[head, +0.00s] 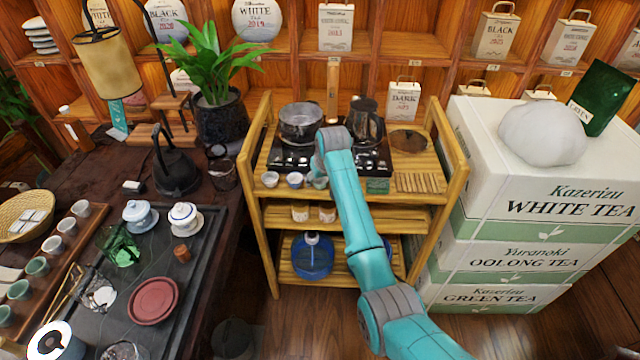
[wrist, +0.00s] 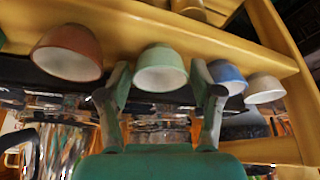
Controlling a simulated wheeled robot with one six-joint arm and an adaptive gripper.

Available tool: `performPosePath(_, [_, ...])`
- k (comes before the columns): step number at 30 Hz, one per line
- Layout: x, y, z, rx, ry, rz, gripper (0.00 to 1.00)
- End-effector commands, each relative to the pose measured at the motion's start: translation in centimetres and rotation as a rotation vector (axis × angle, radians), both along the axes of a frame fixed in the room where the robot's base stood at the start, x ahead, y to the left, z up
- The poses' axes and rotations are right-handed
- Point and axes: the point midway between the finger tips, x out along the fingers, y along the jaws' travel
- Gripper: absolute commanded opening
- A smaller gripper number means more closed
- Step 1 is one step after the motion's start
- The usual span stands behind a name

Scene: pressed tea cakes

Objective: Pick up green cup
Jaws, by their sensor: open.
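The green cup (wrist: 160,68) shows in the middle of the wrist view, between a reddish-brown cup (wrist: 68,52) and a blue cup (wrist: 228,76). My gripper (wrist: 160,84) is open, with one fingertip on each side of the green cup. Whether the fingers touch it is not clear. In the head view the green cup (head: 319,182) is partly hidden by my arm, on the wooden stand's (head: 440,150) top. The blue cup (head: 294,180) and a white cup (head: 270,179) are to its left. My gripper is hidden behind my arm there.
A pot (head: 301,122) and a glass kettle (head: 364,122) stand behind the cups. A slatted wooden piece (head: 418,183) lies to the right. Other green cups (head: 37,266) stand on the left table. Stacked tea boxes (head: 540,205) are on the right.

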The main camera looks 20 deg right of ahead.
Motion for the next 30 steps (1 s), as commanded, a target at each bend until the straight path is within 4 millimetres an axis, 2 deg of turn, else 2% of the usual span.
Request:
performPosePath(8, [0.2, 0.0, -0.4, 0.000, 0.000, 0.000, 0.65])
performPosePath(9, [0.2, 0.0, -0.4, 0.000, 0.000, 0.000, 0.60])
performPosePath(14, [0.2, 0.0, -0.4, 0.000, 0.000, 0.000, 0.21])
performPosePath(23, [0.2, 0.0, -0.1, 0.000, -0.001, 0.000, 0.21])
performPosePath(26, [0.2, 0.0, 0.8, 0.000, -0.003, 0.000, 0.21])
performPosePath(30, [0.3, 0.0, 3.3, -0.001, -0.005, 0.001, 0.21])
